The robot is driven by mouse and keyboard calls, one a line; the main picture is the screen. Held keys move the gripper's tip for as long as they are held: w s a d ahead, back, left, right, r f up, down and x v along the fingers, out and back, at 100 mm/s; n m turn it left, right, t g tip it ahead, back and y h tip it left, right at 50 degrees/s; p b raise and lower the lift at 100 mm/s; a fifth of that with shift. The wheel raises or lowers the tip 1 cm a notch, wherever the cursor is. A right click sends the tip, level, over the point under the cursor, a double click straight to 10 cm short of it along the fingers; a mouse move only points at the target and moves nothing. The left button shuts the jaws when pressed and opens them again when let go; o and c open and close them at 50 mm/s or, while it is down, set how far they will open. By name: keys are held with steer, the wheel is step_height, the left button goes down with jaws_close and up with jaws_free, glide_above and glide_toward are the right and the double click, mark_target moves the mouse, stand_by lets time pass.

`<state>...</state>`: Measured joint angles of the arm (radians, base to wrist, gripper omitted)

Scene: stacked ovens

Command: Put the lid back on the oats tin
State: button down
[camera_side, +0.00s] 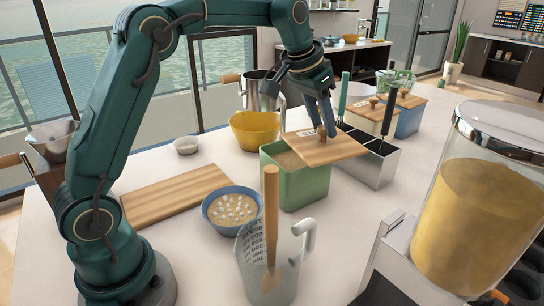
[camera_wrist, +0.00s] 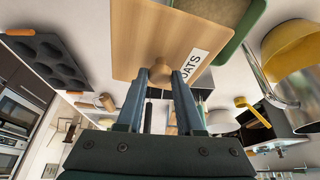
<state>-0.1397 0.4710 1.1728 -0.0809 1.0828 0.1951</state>
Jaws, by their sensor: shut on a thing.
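The oats lid (camera_side: 338,150) is a square wooden board with a round knob and a white label, which reads OATS in the wrist view (camera_wrist: 145,30). My gripper (camera_side: 322,132) is shut on the lid's knob (camera_wrist: 160,72). The oats tin (camera_side: 308,188) is green and open at the top, with pale oats inside. The lid is over the right part of the tin's mouth, offset to the right and overhanging its side. The left part of the mouth is uncovered. Part of the tin's green rim also shows behind the lid in the wrist view (camera_wrist: 238,45). Any contact between lid and rim is unclear.
A grey utensil holder (camera_side: 372,168) stands close to the tin's right. A yellow bowl (camera_side: 255,130) is behind it, a blue bowl (camera_side: 220,214) and a measuring jug (camera_side: 265,265) in front. A cutting board (camera_side: 172,195) lies left. A blue lidded tin (camera_side: 408,122) is behind right.

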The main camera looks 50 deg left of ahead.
mark_target(295, 131)
steer(key=shift+n+y, duration=0.4)
steer(key=shift+n, duration=0.5)
steer(key=a, duration=0.2)
steer(key=a+r, duration=0.1)
steer(key=a, duration=0.1)
steer(key=s+a+r, duration=0.1)
steer(key=a, duration=0.1)
steer(key=shift+a+r, duration=0.2)
steer(key=shift+a, duration=0.15)
steer(key=shift+f, duration=3.15)
steer(key=shift+s+a+f, duration=0.1)
steer(key=shift+f, duration=0.1)
jaws_free()
steer(key=shift+r, duration=3.5)
